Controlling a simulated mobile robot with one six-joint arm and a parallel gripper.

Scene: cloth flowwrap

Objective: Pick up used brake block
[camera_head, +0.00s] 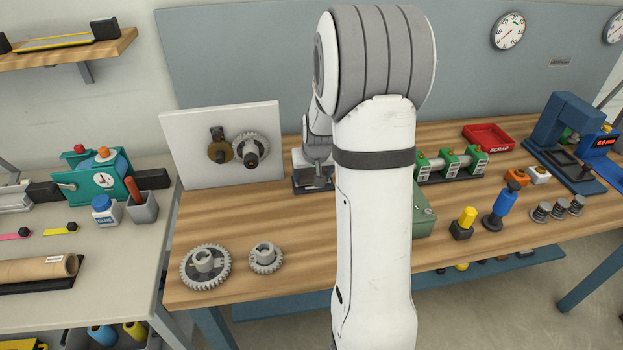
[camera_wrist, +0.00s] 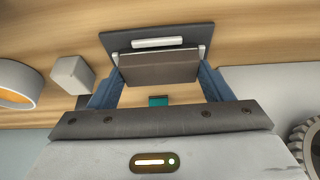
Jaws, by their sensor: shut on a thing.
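The used brake block (camera_wrist: 158,68), a dark grey-brown block, is in the wrist view between the two blue fingers of my gripper (camera_wrist: 158,78), which is shut on it. A dark plate with a white bar (camera_wrist: 157,43) is right behind the block, and small pale end pieces flank it. I cannot tell whether the block is touching the plate or lifted clear. In the head view my arm covers most of this spot; only part of a dark fixture (camera_head: 312,186) shows below my wrist.
A white panel with gears (camera_head: 222,150) stands to the left. Two loose gears (camera_head: 205,266) lie at the front left of the wooden table (camera_head: 300,265). On the right are a green box (camera_head: 424,215), a red scrap tray (camera_head: 488,137) and a blue press (camera_head: 565,130).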

